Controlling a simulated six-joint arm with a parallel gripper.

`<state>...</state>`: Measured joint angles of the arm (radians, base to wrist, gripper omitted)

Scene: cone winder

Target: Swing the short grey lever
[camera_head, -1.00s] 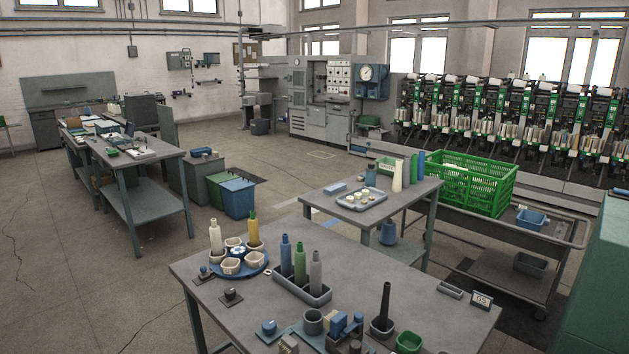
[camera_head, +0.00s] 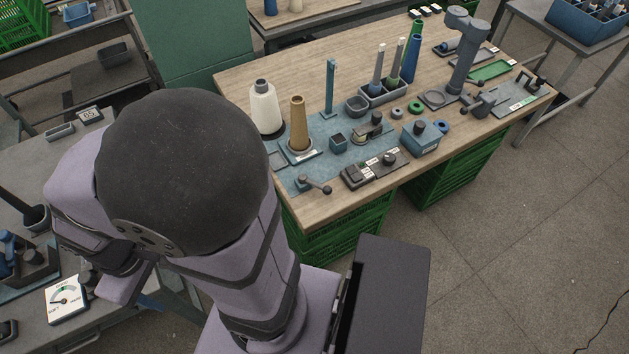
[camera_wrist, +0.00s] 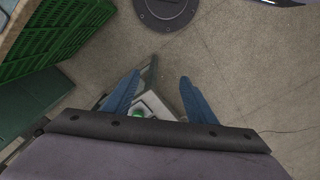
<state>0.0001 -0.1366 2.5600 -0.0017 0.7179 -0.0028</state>
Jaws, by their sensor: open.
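A short grey lever (camera_head: 314,185) with a dark round knob sits on a small base at the near left corner of the blue mat on the wooden table. Another small lever (camera_head: 480,104) with dark ends is beside the grey column at the table's right, so I cannot be sure which one the task names. My gripper (camera_wrist: 160,76) shows in the wrist view with its two blue fingers apart. It is over the floor side, with no lever in that view. In the head view my arm hides the gripper.
The wooden table (camera_head: 355,190) holds a white cone (camera_head: 264,108), a brown cone (camera_head: 298,124), a blue post (camera_head: 330,88), a black switch box (camera_head: 374,170) and a blue box (camera_head: 421,138). Green crates (camera_head: 345,232) stand below. Floor at right is clear.

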